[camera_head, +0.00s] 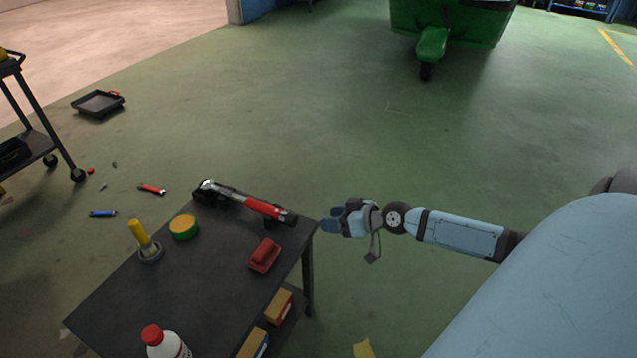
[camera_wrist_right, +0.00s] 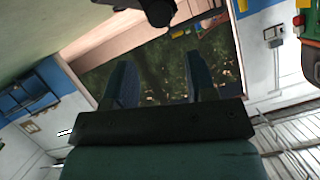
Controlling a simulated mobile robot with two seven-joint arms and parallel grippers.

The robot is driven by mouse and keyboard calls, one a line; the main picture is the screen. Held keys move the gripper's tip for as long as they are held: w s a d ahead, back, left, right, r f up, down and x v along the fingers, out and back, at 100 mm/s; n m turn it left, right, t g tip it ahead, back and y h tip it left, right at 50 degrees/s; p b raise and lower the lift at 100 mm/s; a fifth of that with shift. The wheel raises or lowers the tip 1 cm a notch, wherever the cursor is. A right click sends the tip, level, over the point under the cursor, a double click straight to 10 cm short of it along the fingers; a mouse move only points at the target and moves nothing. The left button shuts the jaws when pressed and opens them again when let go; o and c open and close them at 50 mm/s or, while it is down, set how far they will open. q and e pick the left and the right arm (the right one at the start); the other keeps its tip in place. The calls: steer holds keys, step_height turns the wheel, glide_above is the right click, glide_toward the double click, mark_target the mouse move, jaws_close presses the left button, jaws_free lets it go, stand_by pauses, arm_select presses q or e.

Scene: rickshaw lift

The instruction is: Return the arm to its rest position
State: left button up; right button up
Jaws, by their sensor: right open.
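My right arm (camera_head: 460,234) reaches in from the right in the head view. Its gripper (camera_head: 328,225) is beside the right corner of the dark table, pointing left, with nothing seen in it. In the right wrist view the two fingers (camera_wrist_right: 158,85) stand apart with an empty gap between them. Behind them that view shows a doorway, walls and part of the room, tilted. My left gripper does not show in either view.
The dark table (camera_head: 190,275) holds a red-handled tool (camera_head: 262,207), a red block-like item (camera_head: 264,255), a tape roll (camera_head: 184,227), a yellow-handled item (camera_head: 138,234) and a white bottle (camera_head: 165,342). Tools and a tray (camera_head: 98,103) lie on the floor. Open floor lies beyond.

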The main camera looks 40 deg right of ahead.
steer(key=shift+s+d+r, duration=0.1)
steer(key=shift+s+r, duration=0.1)
steer(key=shift+s, duration=0.15)
stand_by(0.3)
